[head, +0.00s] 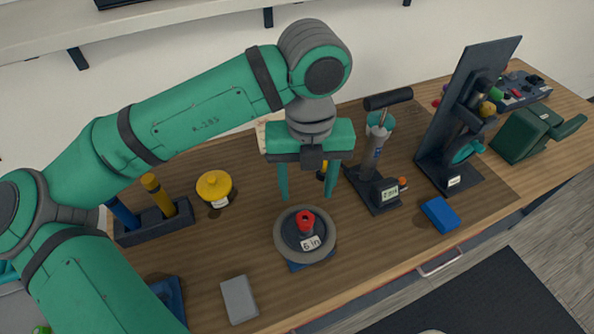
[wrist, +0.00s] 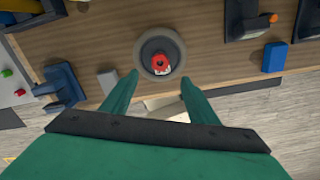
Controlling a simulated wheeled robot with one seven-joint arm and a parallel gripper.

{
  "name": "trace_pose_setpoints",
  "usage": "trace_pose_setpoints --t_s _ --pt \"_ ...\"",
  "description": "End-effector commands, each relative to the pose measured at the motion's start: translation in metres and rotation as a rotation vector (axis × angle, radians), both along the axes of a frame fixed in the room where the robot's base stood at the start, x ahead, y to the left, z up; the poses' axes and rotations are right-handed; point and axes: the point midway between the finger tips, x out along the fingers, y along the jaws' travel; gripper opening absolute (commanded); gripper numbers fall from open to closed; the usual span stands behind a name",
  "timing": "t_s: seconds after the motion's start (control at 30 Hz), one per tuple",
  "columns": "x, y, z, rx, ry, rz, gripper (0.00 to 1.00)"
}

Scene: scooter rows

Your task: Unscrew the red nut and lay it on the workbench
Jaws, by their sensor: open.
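The wheel lies on a blue base on the wooden workbench (head: 200,262). In the wrist view the red nut (wrist: 160,64) shows ahead of the fingertips, inside the grey ring. My gripper (head: 309,198) is open and empty, with its fingers pointing down above and behind the nut in the head view. The fingers of my gripper (wrist: 159,78) are spread wide in the wrist view and do not touch the nut.
A yellow round container (head: 214,187) and a rack with blue and yellow handles (head: 156,222) stand left. A pump (head: 378,165) stands close on the right, with a blue block (head: 440,214) beyond. A grey block (head: 239,299) lies near the front edge. Bare wood lies between them.

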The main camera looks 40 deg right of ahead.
Motion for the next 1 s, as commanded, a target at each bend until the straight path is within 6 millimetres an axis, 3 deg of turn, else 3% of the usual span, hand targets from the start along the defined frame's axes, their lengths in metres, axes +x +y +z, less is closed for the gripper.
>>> trace_pose_setpoints --t_s 0.6,1.0 --pt "0.000 0.000 -0.089 0.001 0.002 0.001 0.54" --pt "0.000 0.000 -0.105 -0.001 0.001 0.000 0.54"
